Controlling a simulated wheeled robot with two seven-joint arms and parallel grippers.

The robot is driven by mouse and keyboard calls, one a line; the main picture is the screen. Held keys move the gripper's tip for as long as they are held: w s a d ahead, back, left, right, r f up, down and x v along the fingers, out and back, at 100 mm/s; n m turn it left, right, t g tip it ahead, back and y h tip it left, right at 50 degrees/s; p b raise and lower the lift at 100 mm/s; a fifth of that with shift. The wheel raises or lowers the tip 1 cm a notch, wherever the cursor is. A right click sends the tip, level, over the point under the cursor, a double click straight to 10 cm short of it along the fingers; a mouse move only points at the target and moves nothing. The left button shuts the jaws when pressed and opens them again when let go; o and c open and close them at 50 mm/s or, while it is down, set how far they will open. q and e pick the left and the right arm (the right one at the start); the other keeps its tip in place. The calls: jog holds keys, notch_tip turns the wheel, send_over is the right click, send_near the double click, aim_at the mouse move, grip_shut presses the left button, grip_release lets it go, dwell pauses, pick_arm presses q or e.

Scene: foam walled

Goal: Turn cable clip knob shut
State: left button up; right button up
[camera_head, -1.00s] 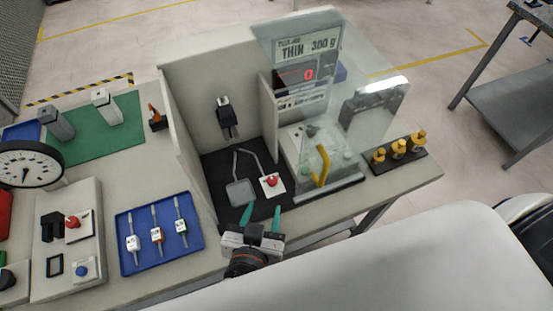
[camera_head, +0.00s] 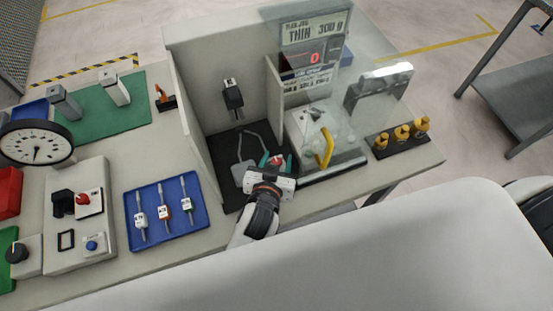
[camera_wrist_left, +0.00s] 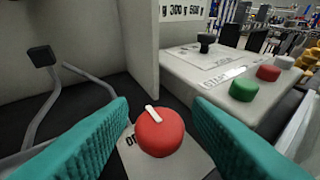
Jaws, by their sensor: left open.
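A round red knob with a white pointer (camera_wrist_left: 160,134) sits on a white plate (camera_wrist_left: 185,163) with dark lettering, partly hidden by my fingers. The pointer is tilted toward the upper left in the left wrist view. In the head view the knob (camera_head: 278,160) is on the black floor of the walled bay. My left gripper (camera_head: 275,161) is open, with its teal fingers on either side of the knob. In the left wrist view gaps show between the fingers and the knob. Grey cables (camera_wrist_left: 92,76) run beside the knob, one ending in a dark block (camera_wrist_left: 41,56). My right gripper is not in view.
A grey partition (camera_wrist_left: 130,40) rises behind the knob. To the right stands a machine with green and red buttons (camera_wrist_left: 244,89) and a clear shield with a yellow handle (camera_head: 326,149). A blue tray (camera_head: 168,233) with several small tools lies to the left.

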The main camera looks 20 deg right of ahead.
pick_arm(q)
jog(key=shift+c, duration=0.4)
jog(key=c, duration=0.9)
jog(key=shift+r+p, duration=0.15)
jog(key=shift+p, duration=0.25)
jog(key=m+h+p, duration=0.1)
jog(key=p, duration=0.1)
jog(key=m+g+h+p, duration=0.1)
jog(key=shift+w+r+p, duration=0.1)
jog(key=shift+r+p, duration=0.15)
jog(key=shift+p, duration=0.1)
jog(key=shift+f+m+g+h+p, duration=0.1)
jog(key=shift+m+g+h+p, duration=0.25)
jog(key=shift+m+g, duration=0.15)
jog(key=shift+f+m+g+h+p, duration=0.3)
jog(key=shift+m+g+h, duration=0.25)
jog(key=shift+m+g, duration=0.15)
jog(key=o, duration=1)
